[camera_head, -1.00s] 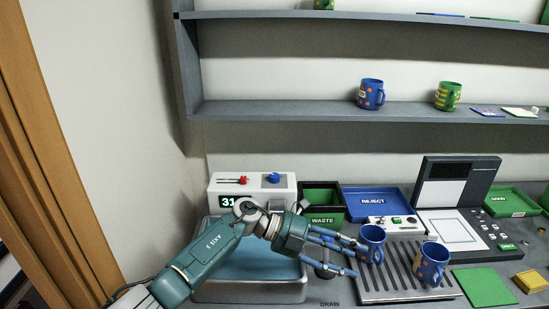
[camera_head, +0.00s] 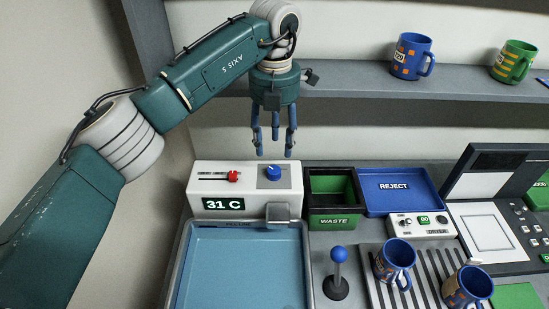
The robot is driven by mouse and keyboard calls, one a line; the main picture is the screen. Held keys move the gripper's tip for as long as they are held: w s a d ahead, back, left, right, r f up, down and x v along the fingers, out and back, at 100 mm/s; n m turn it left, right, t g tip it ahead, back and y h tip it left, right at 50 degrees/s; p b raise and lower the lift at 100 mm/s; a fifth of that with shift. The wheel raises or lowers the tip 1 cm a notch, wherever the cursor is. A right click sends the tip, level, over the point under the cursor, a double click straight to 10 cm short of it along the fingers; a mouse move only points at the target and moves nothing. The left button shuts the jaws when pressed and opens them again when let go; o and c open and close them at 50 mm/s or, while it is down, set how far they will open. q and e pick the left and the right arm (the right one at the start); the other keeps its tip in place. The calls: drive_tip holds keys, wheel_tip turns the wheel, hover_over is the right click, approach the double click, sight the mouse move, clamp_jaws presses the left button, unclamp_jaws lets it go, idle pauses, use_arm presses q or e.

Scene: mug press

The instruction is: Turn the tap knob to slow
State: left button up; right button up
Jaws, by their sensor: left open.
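The white tap box (camera_head: 200,180) stands at the back of the sink, with a "31 C" display on its front. Its blue tap knob (camera_head: 273,172) sits on the right of the top panel, with a small white mark on it. My left gripper (camera_head: 274,153) points down just above the knob in the picture, open and empty, its blue fingers apart. The fingertips appear clear of the knob; the exact gap cannot be told. My right gripper is not in view.
A red slider (camera_head: 233,176) is left of the knob. The grey spout (camera_head: 279,213) hangs over the blue basin (camera_head: 245,265). A blue-topped lever (camera_head: 337,270) stands right of the basin. The waste bin (camera_head: 335,220) is beside the box. A shelf (camera_head: 350,82) runs behind the gripper.

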sight(274, 169)
use_arm(q)
wheel_tip(274, 169, down, 8)
drive_tip(key=p, duration=0.3)
drive_tip(key=shift+f, duration=0.2)
drive_tip(key=shift+s, duration=0.1)
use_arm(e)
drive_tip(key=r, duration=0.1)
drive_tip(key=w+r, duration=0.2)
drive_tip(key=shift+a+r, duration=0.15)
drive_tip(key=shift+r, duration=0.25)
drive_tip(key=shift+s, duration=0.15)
use_arm(q)
drive_tip(key=c, duration=1.2)
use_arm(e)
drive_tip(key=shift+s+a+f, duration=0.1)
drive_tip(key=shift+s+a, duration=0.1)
